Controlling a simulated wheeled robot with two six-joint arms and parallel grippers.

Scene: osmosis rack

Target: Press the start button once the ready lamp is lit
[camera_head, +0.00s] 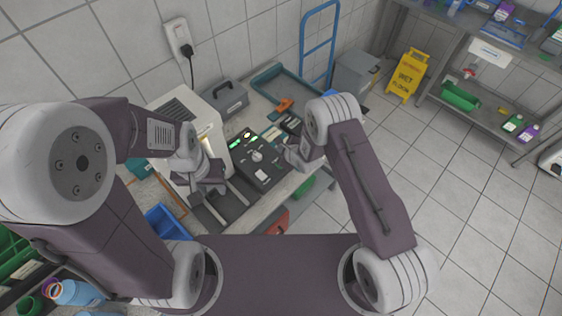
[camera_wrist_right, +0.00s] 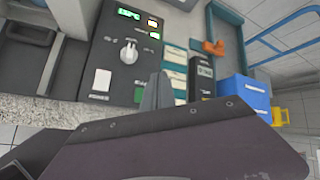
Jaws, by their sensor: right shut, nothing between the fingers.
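The dark control panel (camera_head: 270,170) stands on the bench; it fills the upper left of the right wrist view (camera_wrist_right: 109,50). It has a green display (camera_wrist_right: 128,13), a white knob (camera_wrist_right: 129,52) and a white rectangular button (camera_wrist_right: 102,80) whose label is too small to read. Beside the display are an amber lamp (camera_wrist_right: 152,22) and a greenish lamp (camera_wrist_right: 154,35), both bright; I cannot tell which is the ready lamp. My right gripper (camera_wrist_right: 157,90) is shut and empty, right of the white button and apart from it. My left gripper (camera_head: 214,187) is left of the panel; its jaws are unclear.
A white machine (camera_head: 200,112) stands behind my left gripper. A grey case (camera_head: 226,97) and an orange-handled tool (camera_head: 284,104) lie on the bench behind the panel. A blue container (camera_wrist_right: 244,97) is to the right. A yellow floor sign (camera_head: 406,75) stands on open tiled floor.

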